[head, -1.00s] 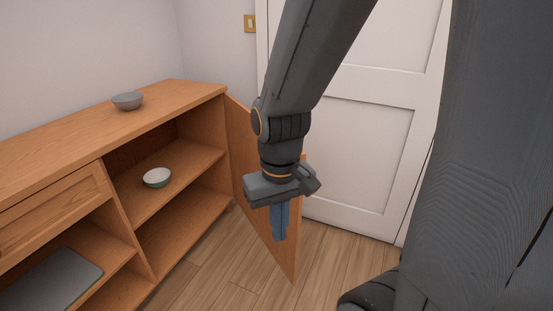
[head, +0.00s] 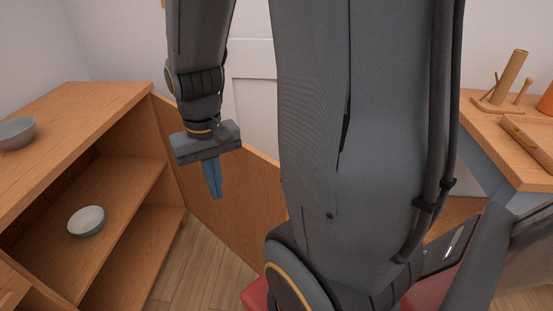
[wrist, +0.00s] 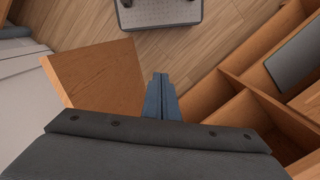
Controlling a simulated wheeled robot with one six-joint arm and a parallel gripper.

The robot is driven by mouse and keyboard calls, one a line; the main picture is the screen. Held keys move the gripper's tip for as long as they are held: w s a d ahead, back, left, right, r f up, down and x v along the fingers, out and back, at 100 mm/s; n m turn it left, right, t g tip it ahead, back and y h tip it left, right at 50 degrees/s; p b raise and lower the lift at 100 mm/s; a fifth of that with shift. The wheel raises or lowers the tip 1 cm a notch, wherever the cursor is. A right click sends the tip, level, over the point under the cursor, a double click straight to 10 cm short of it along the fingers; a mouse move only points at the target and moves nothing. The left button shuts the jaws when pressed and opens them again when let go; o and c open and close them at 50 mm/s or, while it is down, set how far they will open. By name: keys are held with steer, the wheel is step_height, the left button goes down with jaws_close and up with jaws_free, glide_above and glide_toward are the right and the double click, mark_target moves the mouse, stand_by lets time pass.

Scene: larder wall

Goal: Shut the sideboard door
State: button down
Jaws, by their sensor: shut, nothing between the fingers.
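The sideboard (head: 105,95) stands at the left, its right-hand compartment open to view. Its wooden door (head: 245,205) stands wide open, swung out from the sideboard's far right corner. My arm hides part of the door in the head view. My gripper (head: 214,190) is shut and empty, blue fingers pointing down, in front of the door face that I see. In the wrist view my gripper (wrist: 160,80) is between the door (wrist: 105,78) on the left and the sideboard's open compartments (wrist: 240,105) on the right. I cannot tell whether it touches the door.
A grey bowl (head: 16,132) sits on the sideboard top and a pale bowl (head: 86,221) on its shelf. A grey flat item (wrist: 298,55) lies in another compartment. A wooden table (head: 510,135) with a peg stand (head: 503,88) is at the right. Bare floor lies below the door.

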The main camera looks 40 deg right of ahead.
steer(key=s+d+r+m+y+p, duration=0.1)
steer(key=d+r+m+y+p, duration=0.2)
steer(key=d+m+p, duration=1.6)
step_height(320, 180, down, 10)
steer(key=d+n+b, duration=0.1)
steer(key=n+b, duration=0.3)
steer(key=b, duration=0.2)
steer(key=shift+s+d+r+n+b, duration=0.25)
steer(key=shift+s+d+n+b, duration=0.05)
steer(key=shift+s+n+b, duration=0.1)
